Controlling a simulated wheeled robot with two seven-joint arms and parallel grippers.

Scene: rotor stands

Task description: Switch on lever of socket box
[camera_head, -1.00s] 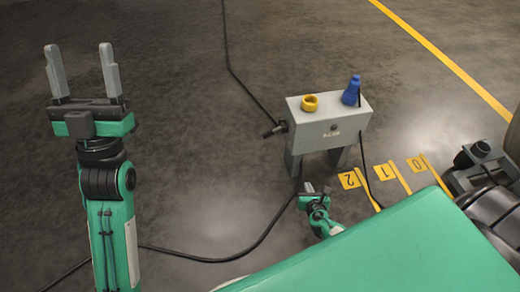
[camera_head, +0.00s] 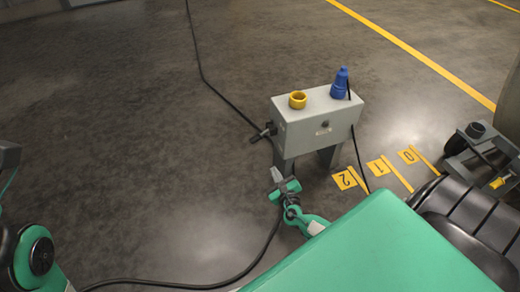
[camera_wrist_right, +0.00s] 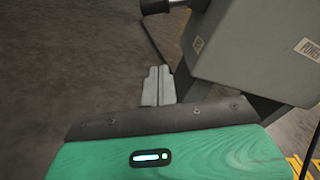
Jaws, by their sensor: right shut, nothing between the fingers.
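The grey socket box (camera_head: 300,135) stands on legs in the middle of the head view. A black lever-like handle (camera_head: 261,135) sticks out from its left side; a black handle (camera_wrist_right: 160,6) also shows at the top of the right wrist view. My right gripper (camera_head: 276,176) is below and in front of the box's left end, apart from the handle. Its fingers (camera_wrist_right: 158,86) are shut together and empty, beside the box in the wrist view. Only part of my left arm shows at the left edge; its fingers are out of view.
A yellow ring socket (camera_head: 298,101) and a blue plug (camera_head: 341,84) are on top of the box. A black cable (camera_head: 222,92) runs to its left side. Yellow floor tags (camera_head: 344,180) lie to the right.

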